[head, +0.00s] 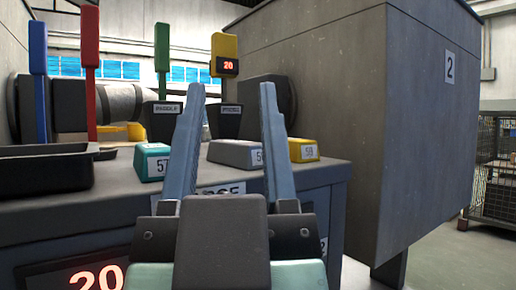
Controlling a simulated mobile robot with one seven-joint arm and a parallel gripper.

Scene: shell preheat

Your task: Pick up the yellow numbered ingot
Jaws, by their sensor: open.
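The yellow numbered ingot (303,150) sits on the right end of the grey bench top, with a white label that seems to read 59. Part of its left side is hidden behind my right finger. Nothing is between the fingertips. The ingot is to the right of the fingers, beyond them, and no contact is visible.
A grey ingot (236,152) and a teal ingot (152,161) share the bench (118,196). A black tray (46,170) is at left. Blue, red, green and yellow upright levers stand behind. A large grey cabinet (334,100) marked 2 rises close at right.

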